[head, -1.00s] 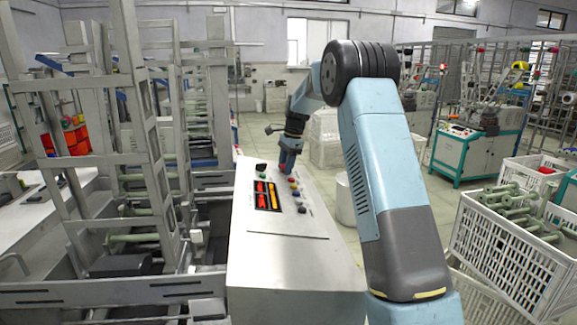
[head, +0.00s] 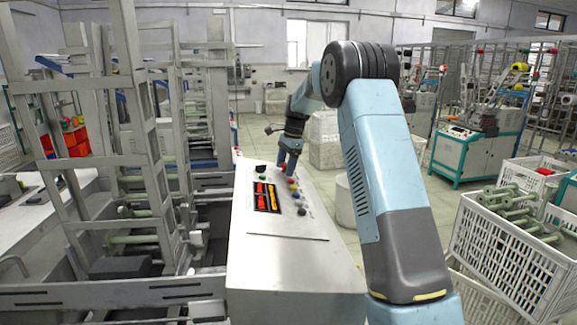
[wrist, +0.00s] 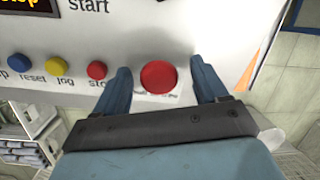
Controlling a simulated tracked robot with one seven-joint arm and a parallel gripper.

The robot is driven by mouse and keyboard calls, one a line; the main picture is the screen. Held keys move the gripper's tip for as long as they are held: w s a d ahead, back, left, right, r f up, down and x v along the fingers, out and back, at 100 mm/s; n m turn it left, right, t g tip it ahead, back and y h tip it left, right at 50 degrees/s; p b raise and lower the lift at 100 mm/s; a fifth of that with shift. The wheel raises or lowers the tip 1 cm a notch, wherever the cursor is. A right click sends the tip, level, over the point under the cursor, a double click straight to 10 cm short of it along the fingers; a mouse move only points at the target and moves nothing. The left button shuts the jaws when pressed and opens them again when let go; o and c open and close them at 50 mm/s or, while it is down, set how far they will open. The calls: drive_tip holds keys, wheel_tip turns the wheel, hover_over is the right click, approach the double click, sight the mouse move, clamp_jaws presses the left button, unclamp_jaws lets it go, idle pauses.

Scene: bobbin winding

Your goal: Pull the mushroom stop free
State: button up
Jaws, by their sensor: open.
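The mushroom stop (wrist: 158,77) is a round red button on the white control panel (wrist: 160,25), in the middle of the wrist view. My gripper (wrist: 160,67) is open, with one blue finger on the left of the button and one on the right. Gaps show between both fingers and the button. In the head view my gripper (head: 289,163) points down at the far end of the slanted console (head: 290,260). There it hides the mushroom stop.
Smaller red (wrist: 97,70), yellow (wrist: 57,66) and blue (wrist: 18,62) buttons lie in a row left of the mushroom stop. A grey metal frame (head: 150,130) stands left of the console. White crates (head: 510,250) with green bobbins stand at the right.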

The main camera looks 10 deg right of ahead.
drive_tip(key=shift+v, duration=4)
drive_tip(key=s+r+n+t, duration=0.15)
drive_tip(key=s+r, duration=0.25)
drive_tip(key=s, duration=0.4)
drive_tip(key=s+r+n+h, duration=0.1)
drive_tip(key=s+r+n, duration=0.2)
drive_tip(key=s, duration=0.6)
drive_tip(key=s+r+n+t, duration=0.1)
drive_tip(key=s+r+n, duration=0.25)
drive_tip(key=s, duration=0.45)
drive_tip(key=s+f+n+t, duration=0.1)
drive_tip(key=s+f+n, duration=0.2)
drive_tip(key=s, duration=1)
drive_tip(key=s+f+n+t+h, duration=0.1)
drive_tip(key=s+f+n, duration=0.3)
drive_tip(key=s, duration=0.9)
drive_tip(key=shift+t+h, duration=0.3)
drive_tip(key=shift+t, duration=0.15)
